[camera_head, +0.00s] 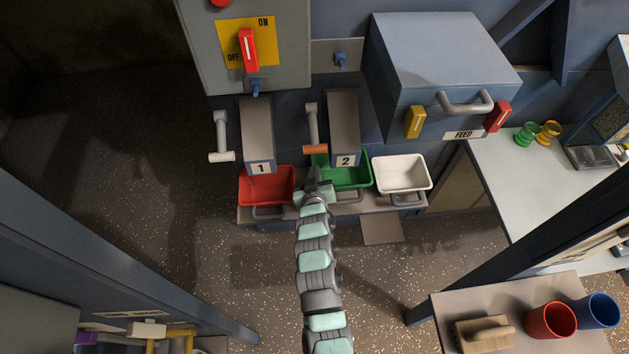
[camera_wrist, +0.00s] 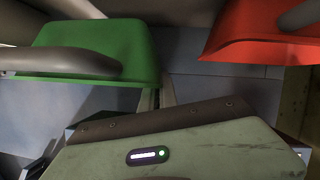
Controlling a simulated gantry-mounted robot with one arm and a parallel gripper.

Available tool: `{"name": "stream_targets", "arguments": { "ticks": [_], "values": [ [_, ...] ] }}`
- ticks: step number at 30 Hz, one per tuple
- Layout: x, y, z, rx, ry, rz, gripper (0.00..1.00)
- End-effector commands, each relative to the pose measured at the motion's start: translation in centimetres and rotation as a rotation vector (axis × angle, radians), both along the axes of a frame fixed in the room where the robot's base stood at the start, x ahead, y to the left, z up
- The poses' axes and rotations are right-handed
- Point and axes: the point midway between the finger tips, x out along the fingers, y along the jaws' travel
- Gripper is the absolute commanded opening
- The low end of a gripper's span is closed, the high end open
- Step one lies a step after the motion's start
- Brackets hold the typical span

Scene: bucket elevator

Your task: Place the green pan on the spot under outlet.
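The green pan (camera_head: 355,178) is on the low shelf, below the chute marked 2 (camera_head: 345,130) and partly behind it. Its grey handle faces the front. In the wrist view the green pan (camera_wrist: 110,40) fills the upper left, with a grey bar across it. My gripper (camera_head: 318,182) is at the front left of the green pan, close to its left edge; I cannot tell whether they touch. Its fingers are not clear in either view, so its opening does not show.
A red pan (camera_head: 266,186) sits left below the chute marked 1 (camera_head: 258,140); it also shows in the wrist view (camera_wrist: 255,35). A white pan (camera_head: 401,173) sits right. An orange-ended lever (camera_head: 313,135) hangs above the green pan. The floor in front is clear.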

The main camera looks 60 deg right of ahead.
Motion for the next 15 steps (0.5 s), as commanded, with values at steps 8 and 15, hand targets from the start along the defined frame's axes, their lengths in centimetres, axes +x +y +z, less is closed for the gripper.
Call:
{"name": "stream_targets", "arguments": {
  "ticks": [8,15],
  "values": [
    [0.0,0.0,-2.5,-0.001,-0.002,-0.001,0.0],
    [0.3,-0.3,-4.7,-0.002,0.001,0.001,0.0]
  ]
}}
